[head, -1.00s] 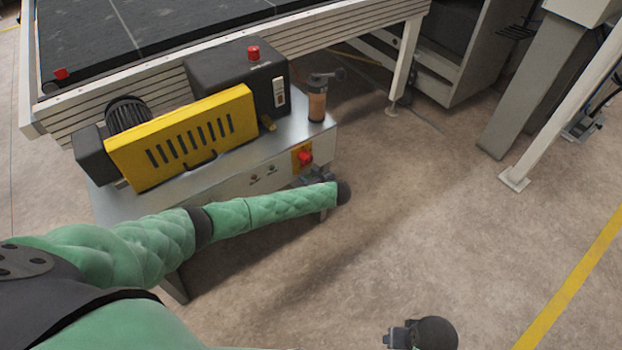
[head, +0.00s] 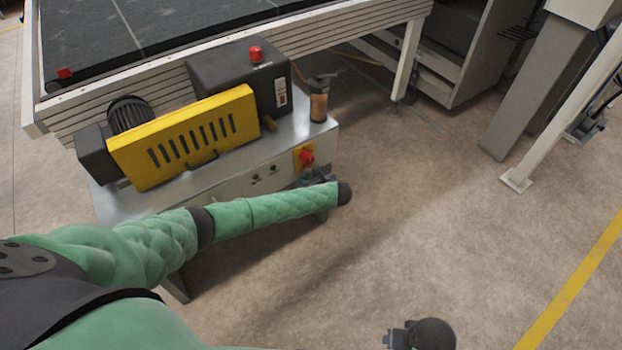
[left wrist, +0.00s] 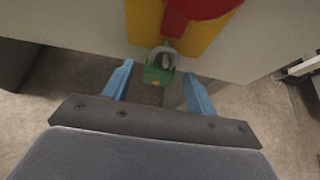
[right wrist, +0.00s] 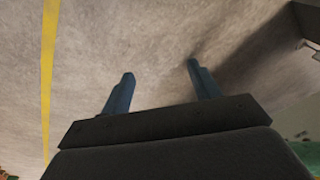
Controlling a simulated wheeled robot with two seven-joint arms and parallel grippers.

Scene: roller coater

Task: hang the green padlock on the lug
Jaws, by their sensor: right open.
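The green padlock (left wrist: 158,74) hangs upright below the red switch handle (left wrist: 195,8) and its yellow plate (left wrist: 145,22) in the left wrist view. Its grey shackle reaches up to the plate's lower edge, by a small grey piece that looks like the lug (left wrist: 168,60); whether the shackle passes around it is hard to tell. My left gripper (left wrist: 158,69) is open, its blue fingers apart on either side of the padlock's line. In the head view, the left gripper (head: 318,178) is at the cabinet front, below the switch. My right gripper (right wrist: 160,69) is open and empty over the floor.
The cabinet (head: 235,182) carries a yellow slotted guard (head: 180,135), a black housing (head: 225,75) and a brown cylinder (head: 318,105) near its right corner. A large machine table (head: 330,35) stands behind.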

